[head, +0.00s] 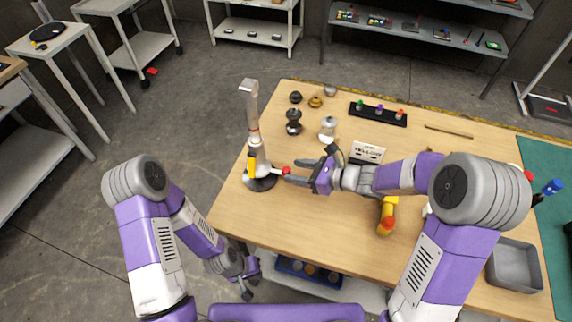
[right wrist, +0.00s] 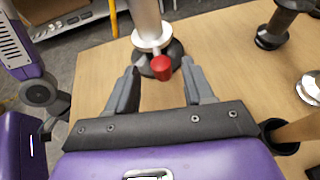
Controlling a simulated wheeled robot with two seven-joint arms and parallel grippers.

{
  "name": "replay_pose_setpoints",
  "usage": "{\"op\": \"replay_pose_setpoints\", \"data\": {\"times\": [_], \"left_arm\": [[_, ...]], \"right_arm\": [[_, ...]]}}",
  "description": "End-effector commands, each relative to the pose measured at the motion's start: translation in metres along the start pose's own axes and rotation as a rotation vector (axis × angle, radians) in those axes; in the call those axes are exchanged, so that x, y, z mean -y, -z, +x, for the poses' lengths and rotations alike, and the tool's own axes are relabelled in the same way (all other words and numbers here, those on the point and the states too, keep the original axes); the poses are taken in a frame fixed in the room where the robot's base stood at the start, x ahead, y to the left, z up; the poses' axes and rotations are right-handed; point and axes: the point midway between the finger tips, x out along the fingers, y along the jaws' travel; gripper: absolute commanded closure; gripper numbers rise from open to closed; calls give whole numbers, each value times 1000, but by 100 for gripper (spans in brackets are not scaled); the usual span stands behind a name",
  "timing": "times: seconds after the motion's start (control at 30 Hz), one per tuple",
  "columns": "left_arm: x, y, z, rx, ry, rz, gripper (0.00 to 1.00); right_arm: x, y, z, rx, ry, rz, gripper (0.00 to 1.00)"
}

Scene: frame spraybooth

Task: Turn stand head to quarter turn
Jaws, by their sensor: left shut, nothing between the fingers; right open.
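The stand (head: 254,145) is a pale upright post with a red band and a yellow part, on a round black base (head: 262,184) at the table's left edge. Its top end (head: 248,88) is a pale block. A red knob (head: 286,170) sticks out low on its right side. My right gripper (head: 298,176) is open at the knob. In the right wrist view the red knob (right wrist: 161,68) shows between the open fingertips (right wrist: 160,70), with no visible contact. The post's top is out of that view. My left gripper (head: 246,283) is shut and empty, low beside the table's front-left edge.

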Motion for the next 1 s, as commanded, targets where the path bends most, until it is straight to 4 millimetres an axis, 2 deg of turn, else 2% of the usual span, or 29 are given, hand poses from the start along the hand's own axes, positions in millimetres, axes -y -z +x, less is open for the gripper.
{"op": "replay_pose_setpoints", "data": {"times": [0.1, 0.23, 0.4, 0.63, 0.9, 1.0], "left_arm": [[2, 0, 5, 0, 0, 0, 100], [3, 1, 8, -1, 0, 0, 100], [3, 1, 9, -1, 0, 0, 100], [3, 1, 8, -1, 0, 0, 100], [3, 1, 8, -1, 0, 0, 100], [3, 1, 8, -1, 0, 0, 100]], "right_arm": [[-1, 2, 21, -1, -2, -1, 48], [0, 2, 37, -1, -1, -1, 48], [0, 1, 45, 0, 1, 0, 48], [0, 0, 45, 0, 1, 0, 48], [0, 0, 45, -1, 1, 0, 89], [0, 0, 44, -1, 1, 0, 100]]}}
